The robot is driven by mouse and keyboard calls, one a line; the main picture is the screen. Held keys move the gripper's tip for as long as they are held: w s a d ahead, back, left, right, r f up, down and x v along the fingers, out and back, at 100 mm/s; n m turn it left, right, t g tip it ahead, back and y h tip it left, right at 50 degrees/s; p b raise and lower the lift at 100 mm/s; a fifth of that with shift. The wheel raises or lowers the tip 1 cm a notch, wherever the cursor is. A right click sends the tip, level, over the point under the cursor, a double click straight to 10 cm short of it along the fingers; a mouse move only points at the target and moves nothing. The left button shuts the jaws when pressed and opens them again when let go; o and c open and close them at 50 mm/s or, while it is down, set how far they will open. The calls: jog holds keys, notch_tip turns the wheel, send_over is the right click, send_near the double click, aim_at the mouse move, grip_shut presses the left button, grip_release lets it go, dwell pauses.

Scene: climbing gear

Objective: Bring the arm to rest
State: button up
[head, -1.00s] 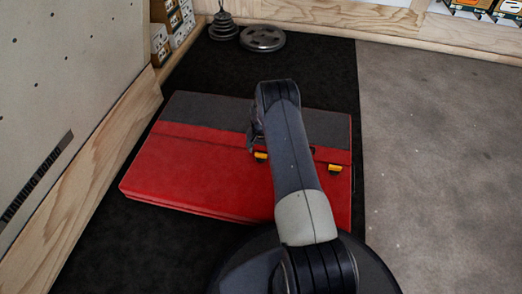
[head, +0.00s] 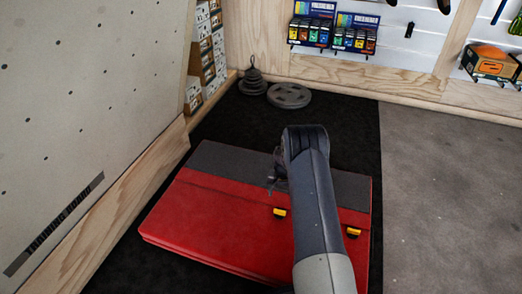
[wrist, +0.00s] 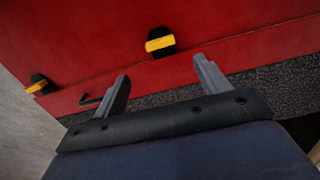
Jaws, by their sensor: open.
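My gripper (wrist: 160,85) shows in the wrist view with its two fingers wide apart and nothing between them. It is above a red and grey crash pad (head: 215,222) that lies on the black floor mat. In the wrist view the pad's red face (wrist: 90,40) fills the upper part, with two yellow and black buckles, one of them (wrist: 160,41) just beyond the fingertips. In the head view my arm reaches over the right part of the pad, and the gripper is mostly hidden behind the arm. Whether the fingers touch the pad is unclear.
A pegboard climbing wall (head: 85,95) with a wooden edge stands at the left. Weight plates (head: 289,95) and a small stack of weights (head: 252,82) sit at the back. Shelves with boxed goods (head: 333,30) line the back wall. Grey floor (head: 445,200) at the right is clear.

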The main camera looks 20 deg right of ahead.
notch_tip(320, 180, down, 11)
jog(key=b, duration=0.4)
jog(key=shift+b, duration=0.3)
jog(key=shift+r+n, duration=0.15)
jog(key=shift+n, duration=0.65)
